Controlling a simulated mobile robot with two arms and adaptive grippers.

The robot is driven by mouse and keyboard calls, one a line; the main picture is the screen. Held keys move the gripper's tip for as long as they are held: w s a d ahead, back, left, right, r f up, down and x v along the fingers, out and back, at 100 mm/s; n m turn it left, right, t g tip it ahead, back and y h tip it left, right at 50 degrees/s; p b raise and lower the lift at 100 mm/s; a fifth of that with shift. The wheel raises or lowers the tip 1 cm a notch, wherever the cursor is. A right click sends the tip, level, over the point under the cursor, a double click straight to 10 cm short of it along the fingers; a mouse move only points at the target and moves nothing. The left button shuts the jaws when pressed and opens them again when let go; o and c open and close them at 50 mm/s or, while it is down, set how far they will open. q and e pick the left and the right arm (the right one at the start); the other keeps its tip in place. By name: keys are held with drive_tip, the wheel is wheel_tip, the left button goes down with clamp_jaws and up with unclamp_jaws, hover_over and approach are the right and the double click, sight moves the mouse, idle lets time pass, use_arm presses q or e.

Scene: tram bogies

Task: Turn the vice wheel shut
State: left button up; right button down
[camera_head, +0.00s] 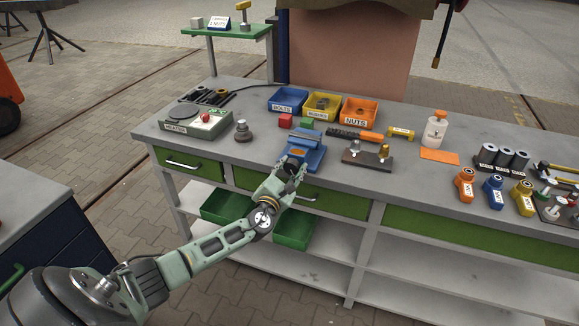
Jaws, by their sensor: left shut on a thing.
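The blue vice (309,151) stands near the front edge of the grey workbench, left of its middle. My left gripper (292,168) is at the front of the vice, just over the bench edge. It is shut on the vice wheel, which is mostly hidden behind the fingers. An orange-brown patch shows on top of the vice. I cannot tell how far apart the vice jaws are. My right gripper is not in view.
Blue, yellow and orange bins (360,112) stand behind the vice. A heater (195,124) and a dark weight-like part (242,132) are to the left. A dark block with brass fittings (367,158) is close on the right. Bench drawers (340,202) lie below the gripper.

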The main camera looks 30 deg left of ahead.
use_arm(q)
drive_tip(key=shift+w+a+r+m, duration=0.1)
drive_tip(key=shift+r+m, duration=0.2)
drive_tip(key=shift+m, duration=0.3)
drive_tip(key=o, duration=1.1)
drive_tip(key=shift+f, duration=0.1)
drive_tip(key=shift+f, duration=0.1)
drive_tip(key=shift+s, duration=0.4)
drive_tip(key=v, duration=1.1)
drive_tip(key=shift+s, duration=0.15)
